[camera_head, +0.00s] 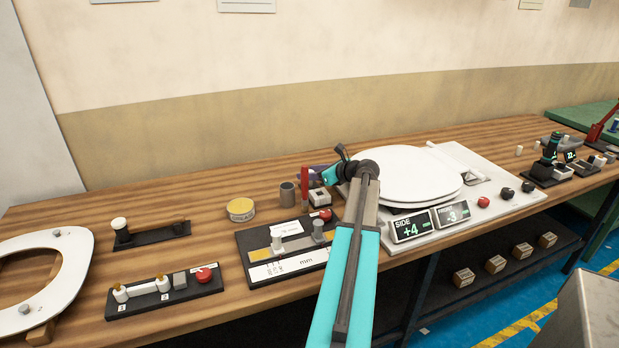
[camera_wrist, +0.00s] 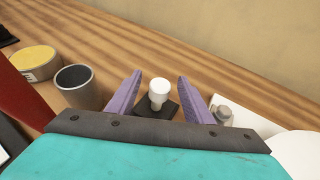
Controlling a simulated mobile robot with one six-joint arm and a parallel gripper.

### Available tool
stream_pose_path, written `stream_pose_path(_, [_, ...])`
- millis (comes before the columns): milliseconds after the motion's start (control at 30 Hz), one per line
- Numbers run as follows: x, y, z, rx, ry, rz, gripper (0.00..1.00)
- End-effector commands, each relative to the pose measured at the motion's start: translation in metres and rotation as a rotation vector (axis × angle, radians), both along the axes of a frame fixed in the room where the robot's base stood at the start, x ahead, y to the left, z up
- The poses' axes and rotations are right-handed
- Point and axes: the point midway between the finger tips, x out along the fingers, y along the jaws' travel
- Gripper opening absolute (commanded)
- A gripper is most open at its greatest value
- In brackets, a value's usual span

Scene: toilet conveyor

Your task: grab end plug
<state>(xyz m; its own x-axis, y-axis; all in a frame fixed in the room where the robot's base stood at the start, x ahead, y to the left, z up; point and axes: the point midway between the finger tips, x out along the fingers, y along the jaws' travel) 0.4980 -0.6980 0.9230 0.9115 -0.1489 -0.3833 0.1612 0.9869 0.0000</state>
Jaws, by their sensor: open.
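A white round-topped plug (camera_wrist: 159,92) stands upright on a small dark square base (camera_wrist: 172,108) in the wrist view; I take it to be the end plug. My gripper (camera_wrist: 158,82) is open, with one purple finger on each side of the plug and a gap on both sides. Its jaws hold nothing. In the head view my gripper (camera_head: 322,174) is over the bench, left of the white toilet seat (camera_head: 405,172). I cannot clearly make out the plug in the head view.
A grey cup (camera_wrist: 75,88) and a yellow tin (camera_wrist: 36,62) stand left of the jaws. A metal fitting (camera_wrist: 225,113) is close by the right finger. A measuring fixture (camera_head: 285,250) lies in front on the wooden bench (camera_head: 215,260). Bare wood lies beyond the plug.

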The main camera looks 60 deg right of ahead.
Motion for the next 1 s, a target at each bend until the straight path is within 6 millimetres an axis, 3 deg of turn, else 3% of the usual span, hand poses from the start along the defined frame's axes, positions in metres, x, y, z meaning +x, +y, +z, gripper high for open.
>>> stream_pose_path(600, [0.0033,-0.0012,-0.0016,0.000,0.000,-0.002,0.47])
stream_pose_path(667, [0.0032,-0.0012,-0.0016,0.000,0.000,-0.002,0.40])
stream_pose_path(867, [0.0030,-0.0014,-0.0017,0.000,0.000,-0.002,0.06])
stream_pose_path(1000, [0.0029,-0.0015,-0.0016,0.000,0.000,-0.002,0.03])
